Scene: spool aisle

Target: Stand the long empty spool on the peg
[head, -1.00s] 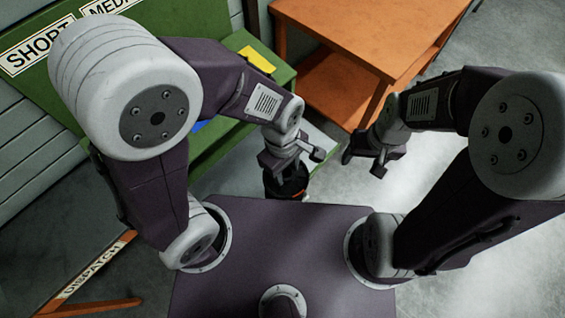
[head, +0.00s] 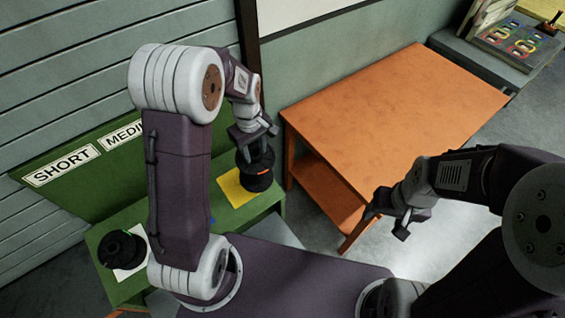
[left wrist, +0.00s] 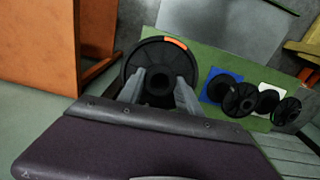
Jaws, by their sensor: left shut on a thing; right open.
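A black spool with an orange mark on its rim (head: 257,178) is upright below my left gripper (head: 254,143), which is shut on its upper part. It is over the yellow patch (head: 232,190) at the right end of the green bench; I cannot tell whether it touches. In the left wrist view the fingers clasp the middle of the same spool (left wrist: 148,55), with its wide flange beyond them. My right gripper (head: 388,220) is open and empty, over the floor in front of the orange table. I cannot make out the peg.
The green bench (head: 150,205) has a back board labelled SHORT and a partly hidden MEDIUM. Another black spool (head: 122,250) stands on a white patch; a blue patch (left wrist: 211,82) with a black spool shows in the left wrist view. An orange table (head: 400,100) stands right, its top clear.

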